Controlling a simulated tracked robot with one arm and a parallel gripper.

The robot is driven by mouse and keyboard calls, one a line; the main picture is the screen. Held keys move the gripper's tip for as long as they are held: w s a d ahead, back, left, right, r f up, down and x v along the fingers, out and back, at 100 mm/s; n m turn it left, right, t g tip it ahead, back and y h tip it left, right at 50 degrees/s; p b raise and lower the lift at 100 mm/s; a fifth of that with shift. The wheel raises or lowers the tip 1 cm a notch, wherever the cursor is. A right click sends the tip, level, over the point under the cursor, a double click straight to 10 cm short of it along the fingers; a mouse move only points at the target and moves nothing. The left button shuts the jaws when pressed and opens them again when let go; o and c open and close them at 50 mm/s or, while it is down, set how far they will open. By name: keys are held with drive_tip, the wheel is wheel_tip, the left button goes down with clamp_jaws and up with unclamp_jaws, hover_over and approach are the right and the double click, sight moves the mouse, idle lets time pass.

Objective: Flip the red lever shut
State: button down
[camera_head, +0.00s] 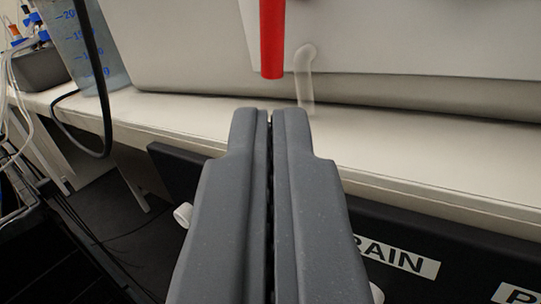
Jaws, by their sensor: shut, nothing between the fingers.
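The red lever (272,42) hangs straight down at the top middle of the head camera view, in front of a pale grey machine. Its upper end is cut off by the top of the frame. My gripper (268,112) is shut and empty, pointing forward. Its fingertips show just below the lever's lower end in the picture, with a gap between them. I cannot tell how far behind the fingertips the lever is.
A translucent tube (305,80) hangs right of the lever. The machine (430,90) stands on a white bench (400,160). A black panel with a "RAIN" label (405,259) is below. A graduated bottle (90,50) with a dark hose stands at left.

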sight(273, 48)
drive_tip(key=shift+w+d+r+b, duration=0.15)
drive_tip(key=shift+w+b, duration=0.4)
drive_tip(key=shift+w, duration=1.3)
drive_tip(key=shift+w+d+r+b, duration=0.1)
drive_tip(key=shift+w+r+b, duration=0.3)
drive_tip(key=shift+w, duration=1.7)
